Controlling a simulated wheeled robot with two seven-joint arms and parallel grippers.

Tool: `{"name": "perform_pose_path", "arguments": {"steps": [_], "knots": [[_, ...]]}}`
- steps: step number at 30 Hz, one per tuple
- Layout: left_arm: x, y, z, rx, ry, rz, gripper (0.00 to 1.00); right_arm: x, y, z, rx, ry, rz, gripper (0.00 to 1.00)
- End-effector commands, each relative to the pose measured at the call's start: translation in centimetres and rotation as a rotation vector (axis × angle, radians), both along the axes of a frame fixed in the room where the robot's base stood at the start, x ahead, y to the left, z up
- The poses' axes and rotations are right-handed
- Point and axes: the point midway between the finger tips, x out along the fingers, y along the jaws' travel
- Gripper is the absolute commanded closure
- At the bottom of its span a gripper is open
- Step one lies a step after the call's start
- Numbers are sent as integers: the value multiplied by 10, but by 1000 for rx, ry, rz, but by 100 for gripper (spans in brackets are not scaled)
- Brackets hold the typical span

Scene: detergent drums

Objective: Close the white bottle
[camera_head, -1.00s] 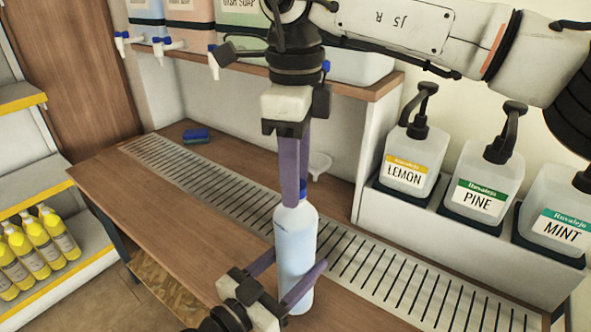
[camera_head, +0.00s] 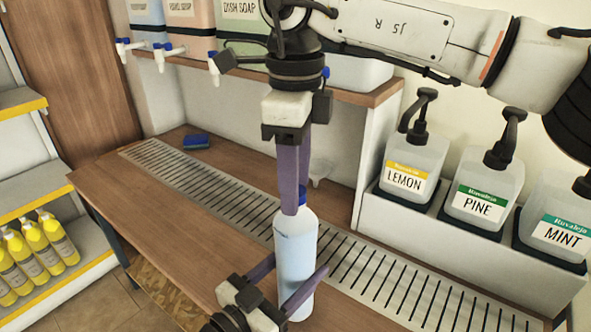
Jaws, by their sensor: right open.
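The white bottle (camera_head: 296,254) stands upright on the counter (camera_head: 180,215) beside the slatted drain grate. My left gripper (camera_head: 299,264) comes in from below, with its purple fingers on either side of the bottle body, seemingly shut on it. My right gripper (camera_head: 297,208) points down from above and is open. Its purple fingers are at the bottle's top, the nearer one in front of the neck. A blue cap (camera_head: 303,193) shows partly at the bottle's top, beside the near finger. The finger hides the rest, so I cannot tell how it sits.
Pump dispensers marked lemon (camera_head: 404,180), pine (camera_head: 481,200) and mint (camera_head: 560,236) stand in a white holder at right. A shelf (camera_head: 352,93) with soap drums is behind. A blue sponge (camera_head: 196,141) lies at the back. Yellow bottles (camera_head: 45,245) fill the left rack. The counter's left part is clear.

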Motion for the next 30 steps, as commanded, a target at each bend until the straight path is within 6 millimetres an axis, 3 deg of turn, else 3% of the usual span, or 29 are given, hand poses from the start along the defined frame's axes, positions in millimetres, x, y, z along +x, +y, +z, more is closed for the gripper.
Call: {"name": "perform_pose_path", "arguments": {"steps": [5,18,30], "knots": [[0,0,-2,1,3,-1,100,0,1,20,2,-4,0,53],[0,0,-2,1,3,-1,100,0,1,106,0,-2,-1,53],[0,0,-2,1,3,-1,100,-1,0,120,1,0,0,53]]}}
